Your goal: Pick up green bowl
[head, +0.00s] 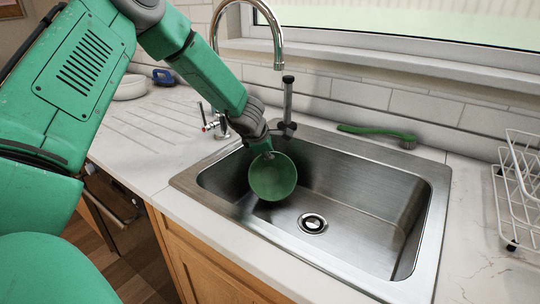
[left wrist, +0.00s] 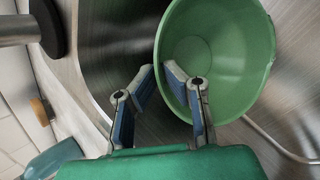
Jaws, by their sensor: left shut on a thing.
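The green bowl (head: 272,178) is in the left part of the steel sink (head: 345,222), tilted with its opening toward the head camera. My left gripper (head: 264,148) comes down over the sink's back left rim and is shut on the bowl's upper rim. In the left wrist view the bowl (left wrist: 218,50) is large, with one finger of the gripper (left wrist: 160,75) inside it and the other outside its wall. I cannot tell whether the bowl touches the sink. My right gripper is not in view.
The tall faucet (head: 280,47) and a dark-topped fixture (head: 288,100) stand behind the sink, close to my left arm. A green brush (head: 378,132) lies behind the sink. A white wire rack (head: 520,185) stands at right. A white bowl (head: 130,87) is far left.

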